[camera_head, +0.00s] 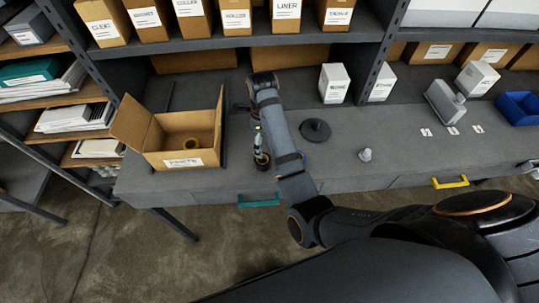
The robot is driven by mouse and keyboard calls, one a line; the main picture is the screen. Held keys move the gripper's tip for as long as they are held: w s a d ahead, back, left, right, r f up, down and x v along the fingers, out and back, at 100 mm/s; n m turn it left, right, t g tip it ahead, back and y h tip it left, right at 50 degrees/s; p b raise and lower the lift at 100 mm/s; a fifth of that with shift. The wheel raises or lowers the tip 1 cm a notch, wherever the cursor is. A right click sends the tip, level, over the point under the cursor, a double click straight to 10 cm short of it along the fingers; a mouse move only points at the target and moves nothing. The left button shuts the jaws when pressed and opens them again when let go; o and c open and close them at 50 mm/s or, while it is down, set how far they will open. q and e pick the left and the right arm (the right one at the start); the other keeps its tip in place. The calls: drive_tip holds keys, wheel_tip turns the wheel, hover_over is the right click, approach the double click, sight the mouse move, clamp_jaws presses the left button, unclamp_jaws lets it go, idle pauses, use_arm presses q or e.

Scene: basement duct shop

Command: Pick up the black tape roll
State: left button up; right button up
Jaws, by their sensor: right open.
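A small dark ring with a brownish inner edge, which looks like the black tape roll (262,164), lies near the front edge of the grey bench. My right arm reaches in from the right and bends at the wrist above the bench. My right gripper (259,148) hangs down from it, just over the dark ring. It is open. The fingertips overlap the ring in this view, and I cannot tell if they touch it. My left gripper is not in view.
To the right are a black disc with a post (315,131), a pale knob (365,155) and a grey container (445,101). Shelves of boxes rise behind.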

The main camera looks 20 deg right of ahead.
drive_tip(key=f, duration=0.2)
drive_tip(key=a+f+p, duration=0.1)
drive_tip(key=f, duration=0.1)
drive_tip(key=shift+w+a+f, duration=0.15)
drive_tip(key=shift+a+f, duration=0.05)
drive_tip(key=shift+f, duration=0.05)
drive_tip(key=shift+d+f, duration=0.25)
drive_tip(key=shift+f, duration=0.05)
drive_tip(key=shift+d+f, duration=0.1)
drive_tip(key=shift+d, duration=0.1)
drive_tip(key=shift+a+f+p, duration=0.25)
drive_tip(key=shift+f+p, duration=0.55)
drive_tip(key=shift+p, duration=0.15)
drive_tip(key=f, duration=0.2)
drive_tip(key=shift+a+f+p, duration=0.2)
drive_tip(key=shift+f+p, duration=0.1)
drive_tip(key=shift+f, duration=0.1)
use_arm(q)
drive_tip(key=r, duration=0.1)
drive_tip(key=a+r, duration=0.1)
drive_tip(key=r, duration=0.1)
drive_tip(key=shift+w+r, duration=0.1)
use_arm(e)
drive_tip(key=shift+d+f, duration=0.1)
drive_tip(key=shift+f, duration=0.3)
